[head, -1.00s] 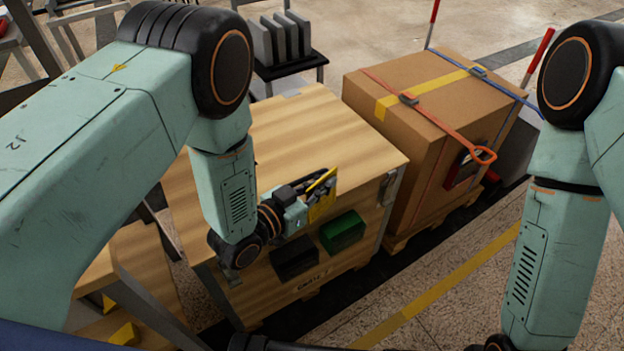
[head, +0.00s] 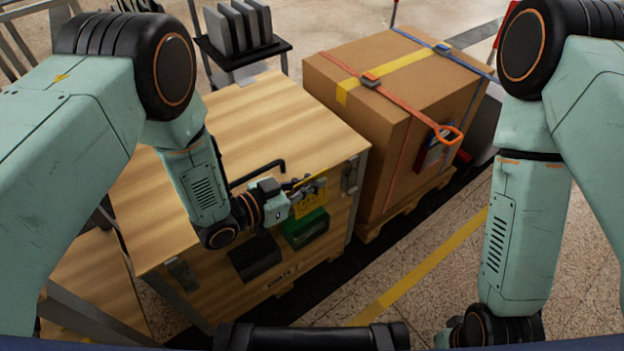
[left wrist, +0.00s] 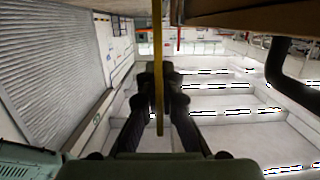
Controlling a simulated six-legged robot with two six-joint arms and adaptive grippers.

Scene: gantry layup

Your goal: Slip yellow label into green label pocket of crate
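The yellow label (head: 312,202) is upright in my left gripper (head: 308,184), in front of the wooden crate's (head: 270,125) front face. Its lower edge appears just above or at the top of the green label pocket (head: 306,230); I cannot tell whether it is inside. In the left wrist view the label (left wrist: 158,75) shows edge-on as a thin yellow strip between the two dark fingers (left wrist: 159,100), which are shut on it. The pocket cannot be made out there.
A black pocket (head: 255,258) sits left of the green one on the same face. A strapped cardboard box (head: 390,120) on a pallet stands to the right of the crate. A black handle (head: 258,174) is near the crate top. The floor in front is clear.

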